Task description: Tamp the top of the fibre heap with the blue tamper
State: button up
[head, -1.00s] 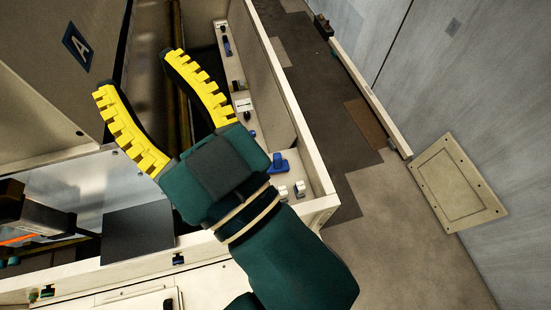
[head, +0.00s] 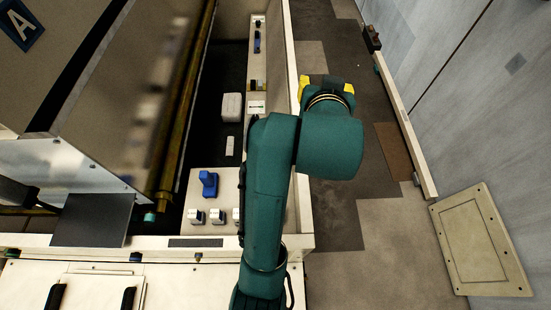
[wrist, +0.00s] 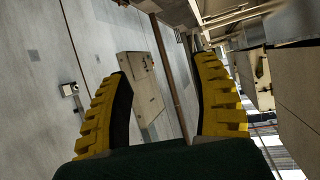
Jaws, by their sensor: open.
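My gripper (head: 327,84) is at the upper middle of the head view, past the pale machine's right side wall and over the floor strip. Its yellow fingers are mostly hidden by my wrist there. In the wrist view my gripper (wrist: 163,68) is open, with nothing between its two ribbed fingers. A blue upright piece (head: 208,183) stands on a pale panel, left of my arm and well apart from my gripper. I cannot tell whether it is the tamper or a fixed handle. I see no fibre heap in either view.
A side wall (head: 306,205) runs right of the panel. Knobs (head: 196,216) sit near its front edge, partly behind my arm. A housing marked A (head: 75,60) fills the upper left.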

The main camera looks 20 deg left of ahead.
jog(key=a+f+n+g+b, duration=0.1)
jog(key=a+f+g, duration=0.25)
jog(key=f, duration=0.35)
jog(key=a+f+g+b, duration=0.2)
jog(key=a+f, duration=0.2)
jog(key=f, duration=0.2)
jog(key=s+a+f+n+g+h+b, duration=0.1)
jog(key=s+a+f+g, duration=0.15)
jog(key=s+f, duration=0.2)
jog(key=s+a+f+g+h+b, duration=0.1)
jog(key=s+a+f+g+b, duration=0.15)
jog(key=f+g, duration=0.2)
jog(key=f, duration=0.8)
jog(key=f+b, duration=0.1)
jog(key=f, duration=0.7)
jog(key=shift+s+d+f, duration=0.15)
jog(key=shift+d+f, duration=0.05)
jog(key=shift+f, duration=0.05)
grip_shut()
jog(key=c, duration=0.5)
grip_release()
jog(key=shift+r, duration=0.1)
